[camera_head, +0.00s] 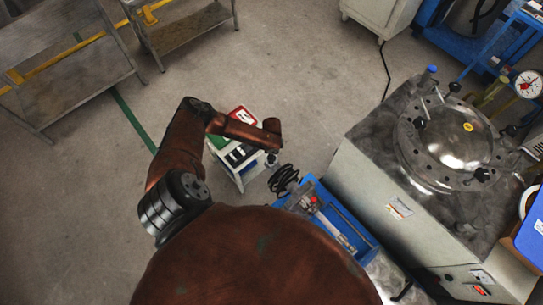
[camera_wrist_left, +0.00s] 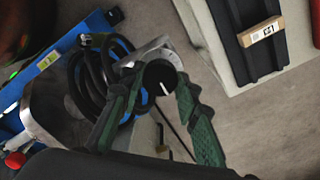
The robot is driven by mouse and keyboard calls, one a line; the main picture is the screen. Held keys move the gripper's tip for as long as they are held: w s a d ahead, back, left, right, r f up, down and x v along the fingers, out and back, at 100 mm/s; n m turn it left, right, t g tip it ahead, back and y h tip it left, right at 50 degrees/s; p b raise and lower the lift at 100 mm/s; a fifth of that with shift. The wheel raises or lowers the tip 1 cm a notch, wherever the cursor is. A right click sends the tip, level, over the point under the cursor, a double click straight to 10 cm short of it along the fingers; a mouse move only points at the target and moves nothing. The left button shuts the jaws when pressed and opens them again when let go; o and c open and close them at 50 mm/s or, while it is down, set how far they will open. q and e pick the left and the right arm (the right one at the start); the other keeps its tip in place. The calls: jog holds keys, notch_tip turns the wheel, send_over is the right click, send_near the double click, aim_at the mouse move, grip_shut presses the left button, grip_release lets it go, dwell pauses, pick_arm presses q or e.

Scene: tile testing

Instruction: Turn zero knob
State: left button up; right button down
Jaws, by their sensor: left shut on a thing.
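The zero knob (camera_wrist_left: 163,74) is a round black knob with a white pointer line, in front of a silver, dial-like plate (camera_wrist_left: 150,50) in the left wrist view. My left gripper (camera_wrist_left: 160,82) has its green fingers on both sides of the knob and is shut on it. In the head view, my brown left arm reaches over the small white cabinet, and its gripper end (camera_head: 272,158) is small, with the knob too small to make out. My right gripper shows in neither view.
A blue tray (camera_head: 360,232) with metal parts lies in front, beside coiled black hose (camera_head: 284,178). A large grey machine (camera_head: 370,190) with a round metal lid (camera_head: 450,140) stands at right. Metal tables (camera_head: 70,75) stand at upper left. The floor between is clear.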

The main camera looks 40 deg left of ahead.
pick_arm(q)
jog(key=c, duration=0.4)
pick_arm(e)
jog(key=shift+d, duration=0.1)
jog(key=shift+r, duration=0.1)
pick_arm(q)
jog(key=shift+r+n+p, duration=0.15)
jog(key=shift+n+p, duration=0.75)
jog(key=shift+n, duration=0.1)
jog(key=n+p, duration=0.1)
jog(key=n, duration=0.1)
jog(key=shift+n+p, duration=0.4)
jog(key=n+p, duration=0.2)
jog(key=n, duration=0.1)
jog(key=shift+n+p, duration=0.85)
jog(key=shift+n, duration=1.15)
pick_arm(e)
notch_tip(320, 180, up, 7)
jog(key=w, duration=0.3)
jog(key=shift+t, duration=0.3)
